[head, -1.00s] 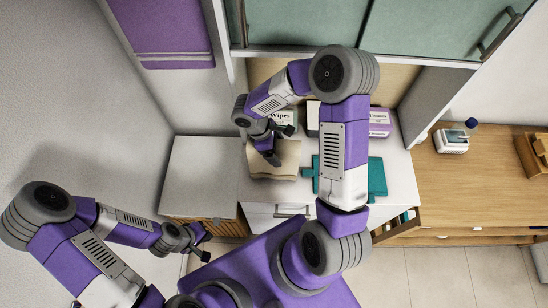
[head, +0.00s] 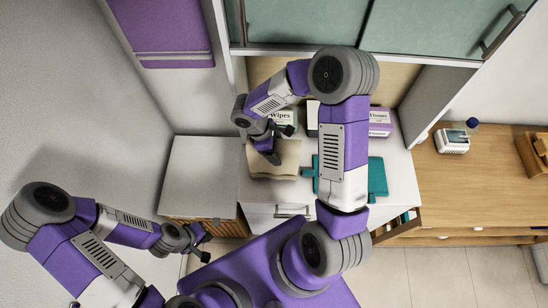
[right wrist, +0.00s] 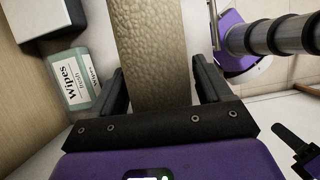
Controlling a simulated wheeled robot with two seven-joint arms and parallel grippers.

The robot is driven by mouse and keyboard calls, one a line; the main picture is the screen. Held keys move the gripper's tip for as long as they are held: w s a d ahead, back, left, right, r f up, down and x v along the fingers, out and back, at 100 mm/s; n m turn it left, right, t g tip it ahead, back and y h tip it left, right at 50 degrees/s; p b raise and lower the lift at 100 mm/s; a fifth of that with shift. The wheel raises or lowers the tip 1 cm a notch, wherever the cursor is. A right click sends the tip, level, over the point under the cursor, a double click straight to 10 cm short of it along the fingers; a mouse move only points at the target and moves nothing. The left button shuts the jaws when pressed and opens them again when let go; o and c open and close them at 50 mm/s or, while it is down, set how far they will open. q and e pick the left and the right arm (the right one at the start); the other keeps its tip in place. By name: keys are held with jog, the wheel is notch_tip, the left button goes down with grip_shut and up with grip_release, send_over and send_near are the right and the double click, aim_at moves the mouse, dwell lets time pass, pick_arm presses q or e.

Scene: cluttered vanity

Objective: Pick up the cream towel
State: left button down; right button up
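The cream towel (head: 286,165) lies folded on the white vanity top in the head view. It also shows in the right wrist view as a textured beige strip (right wrist: 150,50). My right gripper (head: 279,145) is at the towel's back part, with its fingers spread. In the right wrist view the towel runs between the two fingers (right wrist: 162,88), with a gap beside the right finger. Whether the fingers touch the towel is unclear. My left gripper (head: 205,247) is open and empty at lower left, away from the towel.
A wipes box (head: 284,117) stands just behind the towel, close to my right gripper; it also shows in the right wrist view (right wrist: 72,82). A purple tissue box (head: 380,122) and a teal item (head: 377,177) are to the right. A grey-topped cabinet (head: 200,175) is at left.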

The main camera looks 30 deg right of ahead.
jog(key=c, duration=1.2)
jog(key=shift+c, duration=0.2)
